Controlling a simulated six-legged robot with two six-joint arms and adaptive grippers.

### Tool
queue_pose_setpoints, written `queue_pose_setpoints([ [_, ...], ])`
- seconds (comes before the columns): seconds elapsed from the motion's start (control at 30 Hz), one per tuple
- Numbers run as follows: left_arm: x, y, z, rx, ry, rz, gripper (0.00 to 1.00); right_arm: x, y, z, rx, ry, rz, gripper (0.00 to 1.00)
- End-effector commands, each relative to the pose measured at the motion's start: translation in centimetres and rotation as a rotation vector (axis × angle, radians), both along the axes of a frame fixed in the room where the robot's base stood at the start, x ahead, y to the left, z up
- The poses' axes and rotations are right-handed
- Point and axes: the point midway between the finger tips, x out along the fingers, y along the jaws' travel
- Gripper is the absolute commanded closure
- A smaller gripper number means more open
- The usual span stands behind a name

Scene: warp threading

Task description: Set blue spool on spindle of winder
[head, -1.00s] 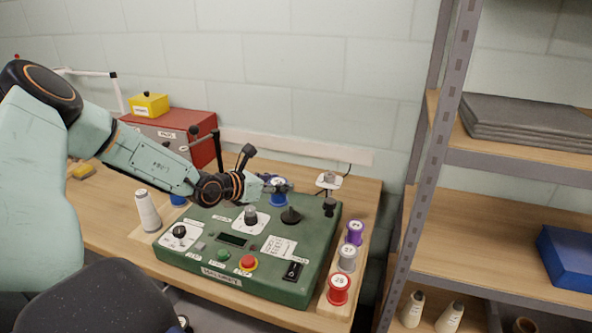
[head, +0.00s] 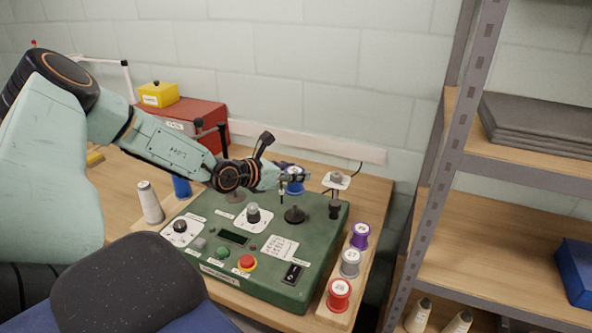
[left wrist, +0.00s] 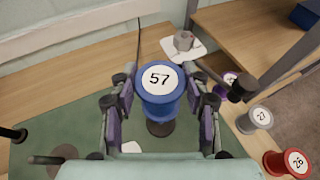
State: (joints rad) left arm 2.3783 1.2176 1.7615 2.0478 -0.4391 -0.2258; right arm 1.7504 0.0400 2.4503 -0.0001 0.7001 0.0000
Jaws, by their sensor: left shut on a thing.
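The blue spool (head: 295,187) has a white top marked 57. It also shows upright in the left wrist view (left wrist: 158,105). My left gripper (head: 287,178) is shut on it, with a finger on each side in the left wrist view (left wrist: 160,100). The green winder (head: 200,262) stands on the table. Its black spindle base (head: 294,215) is on the deck just below the held spool, with a gap between them in the head view. In the left wrist view the spool partly hides the dark base (left wrist: 160,128). My right gripper is not in view.
Purple (head: 360,236), grey (head: 350,262) and red (head: 339,294) spools stand on a wooden rack right of the winder. A black post (head: 335,207) rises at the winder's back right corner. A metal shelf upright (head: 437,170) stands farther right.

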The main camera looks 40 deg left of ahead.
Motion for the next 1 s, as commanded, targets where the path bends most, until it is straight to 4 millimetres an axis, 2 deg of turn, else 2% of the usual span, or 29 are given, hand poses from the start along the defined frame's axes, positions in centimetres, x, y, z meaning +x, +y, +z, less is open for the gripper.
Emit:
queue_pose_setpoints([
  [1.0, 0.3, 0.0, -6.2, 0.0, 0.001, 0.0, 0.84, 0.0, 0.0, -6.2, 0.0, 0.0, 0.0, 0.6],
])
